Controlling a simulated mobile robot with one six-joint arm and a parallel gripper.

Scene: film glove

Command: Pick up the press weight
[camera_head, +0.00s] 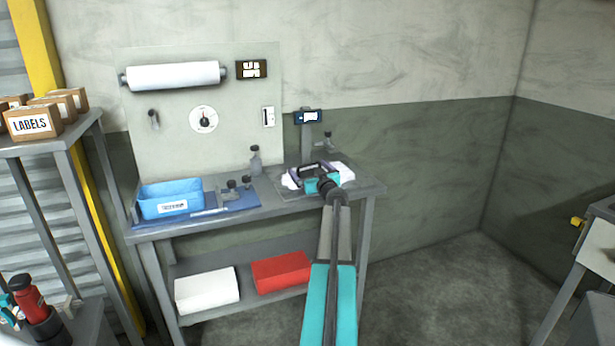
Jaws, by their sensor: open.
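Several small dark knobbed objects stand on the workbench (275,207). I cannot tell which is the press weight. My gripper (308,172) is open at the bench's right side, over or on a white item (343,170) on a grey plate. The gripper hides most of the white item, and I cannot tell whether they touch.
A blue bin (172,209) stands at the bench's left. A small screen (308,117) rises behind my gripper. A backboard (200,120) carries a white roll (173,76). A white block (207,290) and red case (281,272) lie on the lower shelf. Open floor is at right.

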